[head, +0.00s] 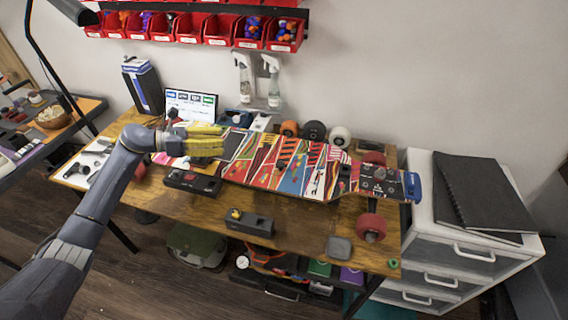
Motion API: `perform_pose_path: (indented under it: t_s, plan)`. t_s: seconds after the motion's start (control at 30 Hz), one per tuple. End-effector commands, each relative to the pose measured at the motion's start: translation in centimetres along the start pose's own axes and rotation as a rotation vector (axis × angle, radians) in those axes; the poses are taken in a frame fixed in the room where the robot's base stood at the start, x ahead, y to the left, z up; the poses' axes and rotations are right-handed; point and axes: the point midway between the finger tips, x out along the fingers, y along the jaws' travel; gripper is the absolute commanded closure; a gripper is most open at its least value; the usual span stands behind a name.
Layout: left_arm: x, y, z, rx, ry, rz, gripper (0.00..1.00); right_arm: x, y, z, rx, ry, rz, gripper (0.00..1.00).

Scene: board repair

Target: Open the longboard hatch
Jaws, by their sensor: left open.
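The longboard (290,166) lies on the wooden workbench, its deck covered in a red, blue and white pattern. Its right end has a dark metal truck with red wheels (371,224) and a blue tip. My left gripper (222,141) is over the board's left part, with its yellow fingers apart and pointing right. It seems to hold nothing. My right gripper is not in view.
Black boxes (250,223) stand along the front of the workbench (300,240). Loose wheels (314,131) and a small screen (191,104) stand behind the board. A white drawer cabinet (470,262) is at the right. Red bins (220,30) hang on the wall.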

Motion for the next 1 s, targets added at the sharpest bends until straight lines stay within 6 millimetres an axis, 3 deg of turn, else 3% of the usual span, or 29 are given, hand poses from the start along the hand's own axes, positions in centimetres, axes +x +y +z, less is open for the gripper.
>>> perform_pose_path:
  t_s: [0.2, 0.47, 1.0]
  plan:
    - [1.5, -3.0, -1.8, 0.199, 0.155, -0.106, 0.54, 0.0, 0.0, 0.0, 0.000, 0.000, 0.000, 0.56]
    - [3.3, -3.8, -2.5, 0.237, 0.183, -0.130, 0.54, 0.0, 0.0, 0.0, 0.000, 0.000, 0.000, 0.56]
    - [12.6, -4.8, -4.3, 0.233, 0.180, -0.128, 0.54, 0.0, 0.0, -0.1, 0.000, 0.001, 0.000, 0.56]
